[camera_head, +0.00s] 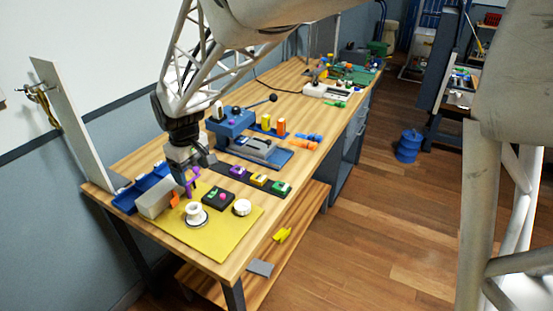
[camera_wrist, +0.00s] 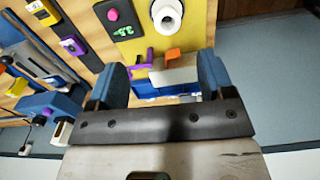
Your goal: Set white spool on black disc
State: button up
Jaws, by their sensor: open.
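The white spool (camera_head: 194,211) stands upright on the yellow mat area near the bench's front end. The black disc (camera_head: 203,222) shows as a dark rim under the spool's lower edge. The spool also shows in the wrist view (camera_wrist: 168,14), with a dark edge around its left side; most of the disc is hidden, and I cannot tell how well the two are centred. My gripper (camera_head: 190,166) is open and above the bench, behind the spool and apart from it. Its two blue fingers (camera_wrist: 162,78) are spread with nothing held between them.
The yellow mat (camera_head: 225,240) also bears a white round piece (camera_head: 242,207) and a dark block with a pink button (camera_head: 218,198). A grey box (camera_head: 154,200), orange and purple pieces and a blue tray (camera_head: 127,204) lie left. A blue lever device (camera_head: 230,122) stands behind.

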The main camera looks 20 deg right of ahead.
jog(key=s+d+r+m+t, duration=0.1)
jog(key=s+d+r+m, duration=0.45)
jog(key=s+d, duration=0.75)
jog(key=s+d+r+m, duration=0.1)
jog(key=s+d, duration=0.3)
jog(key=s, duration=0.3)
jog(key=s+d+m+t, duration=0.1)
jog(key=s+d+m, duration=0.1)
jog(key=s+d, duration=0.3)
jog(key=s, duration=0.2)
jog(key=shift+s+d+r, duration=0.25)
jog(key=shift+s+r, duration=0.1)
dwell(0.7)
